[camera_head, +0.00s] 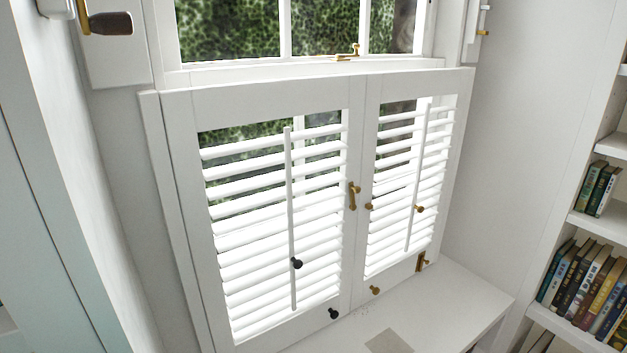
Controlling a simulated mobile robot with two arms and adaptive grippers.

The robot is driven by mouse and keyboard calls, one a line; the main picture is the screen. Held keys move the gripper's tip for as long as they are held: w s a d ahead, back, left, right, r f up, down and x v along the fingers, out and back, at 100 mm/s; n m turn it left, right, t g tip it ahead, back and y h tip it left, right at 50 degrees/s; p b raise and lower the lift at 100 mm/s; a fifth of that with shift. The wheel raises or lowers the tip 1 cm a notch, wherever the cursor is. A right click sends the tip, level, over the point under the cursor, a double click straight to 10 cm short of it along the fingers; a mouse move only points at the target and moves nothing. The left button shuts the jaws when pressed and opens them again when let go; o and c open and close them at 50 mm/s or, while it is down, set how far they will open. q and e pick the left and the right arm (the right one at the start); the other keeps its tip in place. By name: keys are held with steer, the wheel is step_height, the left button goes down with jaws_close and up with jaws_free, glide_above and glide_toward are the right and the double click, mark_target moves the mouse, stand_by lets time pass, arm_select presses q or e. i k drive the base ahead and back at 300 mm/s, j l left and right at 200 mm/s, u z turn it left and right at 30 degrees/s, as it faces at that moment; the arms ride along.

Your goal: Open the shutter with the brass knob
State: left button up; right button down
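Two white louvred shutter panels stand side by side in front of the window, and both look closed. The right panel (358,240) has a brass knob (375,290) low on its frame near the meeting edge. Another small brass knob (369,206) sits higher on that frame, and a brass knob (419,208) is on its tilt rod. The left panel (182,190) has a black knob (333,313) at its lower right and a black knob (296,263) on its tilt rod. A brass latch (353,195) sits where the panels meet. Neither of my grippers shows.
A brass fitting (421,262) is at the right panel's lower right. A white ledge (465,290) extends below the shutters, with a grey-beige patch (388,341) on it. A bookshelf (590,222) with books stands at right. A dark-handled brass fitting (108,22) is at upper left.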

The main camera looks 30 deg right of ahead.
mark_target(379, 265)
steer(key=z, duration=1.4)
